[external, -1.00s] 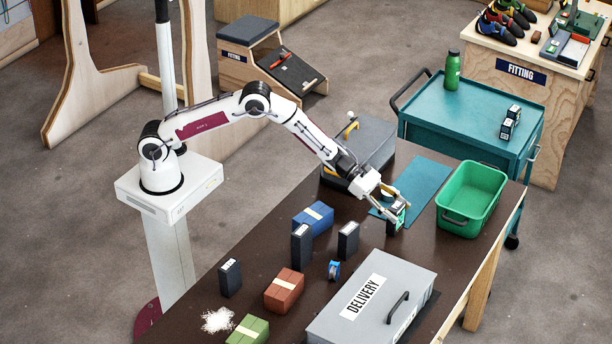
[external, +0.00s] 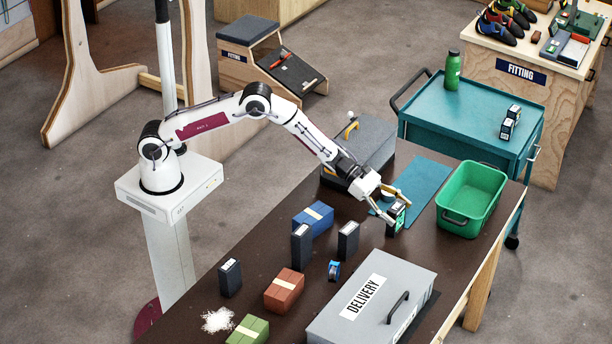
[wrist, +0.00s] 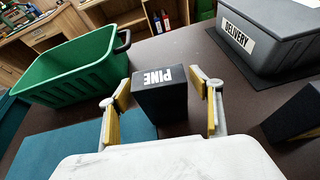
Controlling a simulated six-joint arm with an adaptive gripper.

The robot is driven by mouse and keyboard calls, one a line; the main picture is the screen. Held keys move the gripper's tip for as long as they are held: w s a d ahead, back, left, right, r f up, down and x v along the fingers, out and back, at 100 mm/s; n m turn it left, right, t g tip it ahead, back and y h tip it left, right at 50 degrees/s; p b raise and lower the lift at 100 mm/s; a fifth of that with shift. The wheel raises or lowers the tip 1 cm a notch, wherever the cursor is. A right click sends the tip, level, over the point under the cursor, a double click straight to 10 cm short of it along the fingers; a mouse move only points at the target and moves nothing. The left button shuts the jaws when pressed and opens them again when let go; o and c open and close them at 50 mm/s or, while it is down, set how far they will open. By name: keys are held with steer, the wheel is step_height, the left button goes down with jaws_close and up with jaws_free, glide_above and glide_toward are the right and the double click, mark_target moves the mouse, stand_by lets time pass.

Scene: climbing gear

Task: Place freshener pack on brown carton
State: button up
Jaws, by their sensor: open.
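A dark freshener pack marked PINE (wrist: 162,92) stands upright between the fingers of my gripper (wrist: 162,112) in the wrist view. Gaps show between the pack and both yellow-padded fingers. In the external view the pack (external: 396,218) stands on the dark table beside the teal mat, and my gripper (external: 396,203) is open around its upper part. The brown carton (external: 284,291), a reddish-brown box with a pale band, sits on the table to the lower left, well away from my gripper.
Several dark packs (external: 301,245) stand near a blue carton (external: 313,218). A small blue item (external: 334,271) lies right of the brown carton. A green carton (external: 248,331) is at front left. The grey DELIVERY box (external: 372,299) and green tub (external: 471,198) flank the right side.

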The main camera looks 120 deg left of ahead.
steer(key=shift+v, duration=0.95)
steer(key=r+v, duration=0.1)
steer(key=v, duration=0.5)
steer(key=shift+w+a, duration=0.2)
steer(key=shift+w, duration=0.1)
steer(key=shift+r, duration=0.1)
